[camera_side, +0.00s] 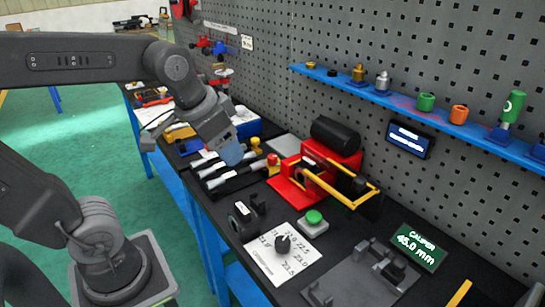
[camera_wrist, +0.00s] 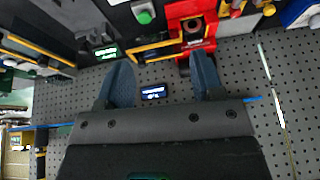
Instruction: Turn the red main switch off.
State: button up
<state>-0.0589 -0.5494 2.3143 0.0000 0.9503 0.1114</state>
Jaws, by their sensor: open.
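A red fixture (camera_side: 292,190) with yellow bars and a black cylinder (camera_side: 335,135) stand right of the knob. A green button (camera_side: 314,217), a dial plate (camera_side: 290,262) and a caliper display (camera_side: 418,247) are nearer. A blue shelf (camera_side: 405,103) runs along the pegboard.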

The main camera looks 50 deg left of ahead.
jog(key=w+a+r+m+g, duration=0.1)
jog(key=w+a, duration=0.4)
jog(key=w, duration=0.5)
jog(key=m+g, duration=0.3)
jog(key=g, duration=0.1)
send_over(272, 155)
notch_tip(272, 155, down, 14)
notch_tip(272, 155, down, 13)
jog(key=shift+d+r, duration=0.15)
jog(key=shift+c, duration=0.2)
jog(key=c, duration=0.9)
